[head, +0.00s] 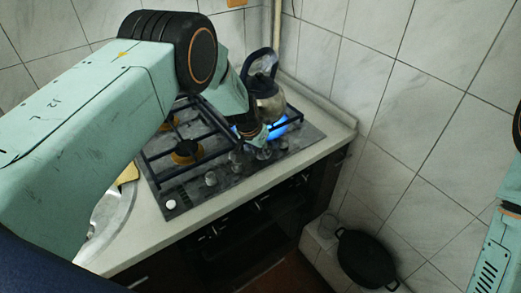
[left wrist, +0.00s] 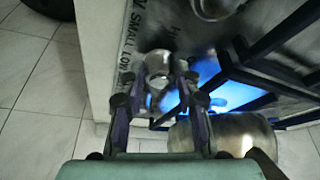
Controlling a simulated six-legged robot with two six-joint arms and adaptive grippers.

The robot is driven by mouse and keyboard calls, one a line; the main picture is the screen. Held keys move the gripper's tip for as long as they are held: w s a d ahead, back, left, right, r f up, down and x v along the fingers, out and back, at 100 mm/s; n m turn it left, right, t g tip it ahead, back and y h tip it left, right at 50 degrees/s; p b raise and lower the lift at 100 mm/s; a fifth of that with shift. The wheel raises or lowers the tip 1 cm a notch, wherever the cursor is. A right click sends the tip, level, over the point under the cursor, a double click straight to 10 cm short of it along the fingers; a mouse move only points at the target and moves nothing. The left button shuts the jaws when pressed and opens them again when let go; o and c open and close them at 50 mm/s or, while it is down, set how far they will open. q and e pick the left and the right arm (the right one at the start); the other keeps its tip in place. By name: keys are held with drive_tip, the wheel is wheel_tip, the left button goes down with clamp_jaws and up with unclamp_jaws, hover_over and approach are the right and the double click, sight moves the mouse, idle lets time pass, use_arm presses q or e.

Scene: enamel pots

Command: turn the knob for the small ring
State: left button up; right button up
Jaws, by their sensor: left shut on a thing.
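A dark hob (head: 190,181) has several metal knobs along its front strip. My left gripper (head: 262,140) reaches down to the right part of that strip, close to the flame and kettle. In the left wrist view its two fingers (left wrist: 158,86) are shut on a metal knob (left wrist: 158,65), one finger on each side. Printed lettering beside this knob includes "SMALL" and "LOW". A blue flame (head: 279,127) burns at the right burner, and it also shows in the left wrist view (left wrist: 210,88). The burner ring itself is mostly hidden. My right gripper is out of view.
A metal kettle (head: 269,107) with a dark handle stands at the right burner, close behind my left gripper; it also shows in the left wrist view (left wrist: 225,136). Dark pan supports (head: 203,158) rise over the hob. A black pot (head: 365,259) stands low at the right.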

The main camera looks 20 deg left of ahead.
use_arm(q)
drive_tip(key=shift+w+f+m+b, duration=0.1)
drive_tip(key=shift+m+b, duration=0.5)
drive_tip(key=m+h+b, duration=0.1)
drive_tip(key=m+b, duration=0.1)
drive_tip(key=b, duration=0.2)
drive_tip(key=m+g+h+b, duration=0.1)
drive_tip(key=m+b, duration=0.2)
drive_tip(key=b, duration=0.1)
drive_tip(key=m+g+b, duration=0.1)
drive_tip(key=m+b, duration=0.2)
drive_tip(key=b, duration=0.1)
drive_tip(key=shift+w+a+f+h, duration=0.1)
drive_tip(key=shift+w+a+h, duration=0.1)
drive_tip(key=shift+h, duration=0.2)
drive_tip(key=shift+r+m+g+h+b, duration=0.15)
drive_tip(key=shift+m+g+b, duration=0.25)
drive_tip(key=shift+m+b, duration=0.55)
drive_tip(key=shift+r+m+g+h+b, duration=0.15)
drive_tip(key=shift+m+g+b, duration=0.4)
drive_tip(key=shift+m, duration=0.7)
drive_tip(key=shift+f, duration=0.1)
drive_tip(key=o, duration=1.2)
drive_tip(key=shift+c, duration=0.2)
drive_tip(key=v, duration=1.2)
